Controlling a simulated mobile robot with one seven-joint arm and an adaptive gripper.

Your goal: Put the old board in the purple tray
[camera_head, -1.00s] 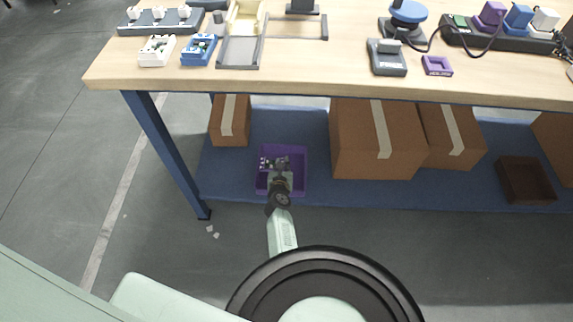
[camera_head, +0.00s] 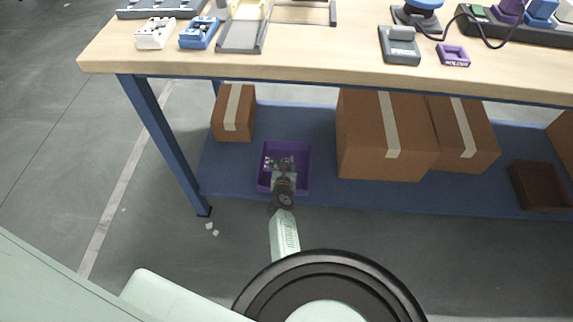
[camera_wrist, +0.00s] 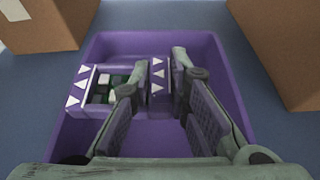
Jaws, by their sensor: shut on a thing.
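The purple tray (camera_head: 305,165) sits on the blue lower shelf under the bench. It also fills much of the wrist view (camera_wrist: 225,75). The old board (camera_wrist: 104,88), with green parts and purple end strips marked with white triangles, is inside the tray's walls, towards the tray's far left part in the wrist view. In the head view the board (camera_head: 277,162) shows small within the tray. My gripper (camera_wrist: 160,75) reaches down into the tray and is shut on the board's right end strip. Whether the board touches the tray floor, I cannot tell.
A small cardboard box (camera_head: 232,115) stands left of the tray, and larger boxes (camera_head: 375,150) stand to its right. A brown bin (camera_head: 538,185) is further right on the shelf. The bench top (camera_head: 300,65) hangs above, with a blue leg (camera_head: 165,150) at left.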

